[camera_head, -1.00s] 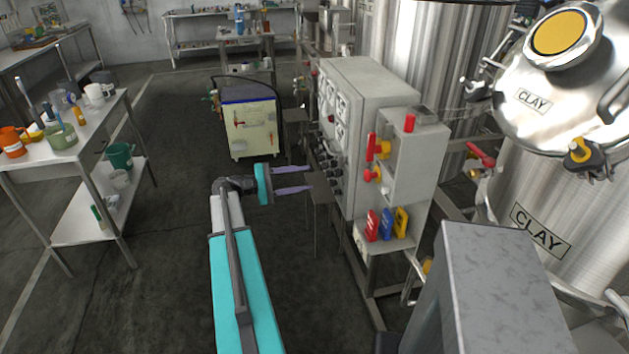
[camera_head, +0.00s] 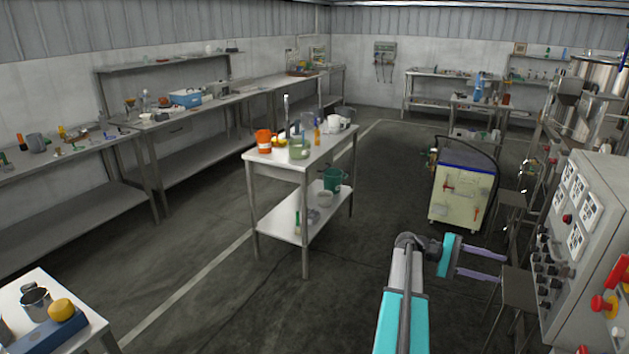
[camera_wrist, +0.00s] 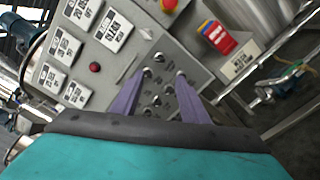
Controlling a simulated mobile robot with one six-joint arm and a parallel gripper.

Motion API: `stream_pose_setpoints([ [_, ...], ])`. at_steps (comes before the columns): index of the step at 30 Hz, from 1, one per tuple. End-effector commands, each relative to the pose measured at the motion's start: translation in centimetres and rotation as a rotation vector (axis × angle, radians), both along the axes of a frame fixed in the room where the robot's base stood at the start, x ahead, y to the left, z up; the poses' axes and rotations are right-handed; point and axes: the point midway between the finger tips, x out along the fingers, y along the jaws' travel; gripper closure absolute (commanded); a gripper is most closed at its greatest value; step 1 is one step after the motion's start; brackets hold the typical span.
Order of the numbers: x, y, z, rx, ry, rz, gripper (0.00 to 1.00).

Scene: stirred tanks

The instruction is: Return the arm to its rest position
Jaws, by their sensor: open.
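My gripper (camera_head: 481,261) is at the end of my teal and grey arm, right of centre in the head view. Its two purple fingers are apart with nothing between them, and they point right toward the grey control panel (camera_head: 571,250). In the wrist view the fingers (camera_wrist: 155,95) frame part of the panel face (camera_wrist: 130,65), with its dark knobs, a red button and white labels. A gap between the fingertips and the panel shows in the head view.
A white two-shelf table (camera_head: 275,160) with cups stands left of my arm. A cream cabinet on wheels (camera_head: 462,187) stands behind the gripper. A small table (camera_head: 85,325) with a mug is at the lower left. Open floor (camera_head: 220,290) lies between them.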

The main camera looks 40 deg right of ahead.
Motion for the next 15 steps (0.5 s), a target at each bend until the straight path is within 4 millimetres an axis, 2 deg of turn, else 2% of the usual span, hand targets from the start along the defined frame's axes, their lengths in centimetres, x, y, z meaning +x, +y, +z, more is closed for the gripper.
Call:
stream_pose_setpoints([
  [5,1.7,0.5,-0.1,0.002,0.002,0.026,0.59],
  [11,6.7,2.5,-2.1,0.025,0.019,0.105,0.59],
  [15,10.8,5.0,-4.4,0.053,0.044,0.178,0.59],
])
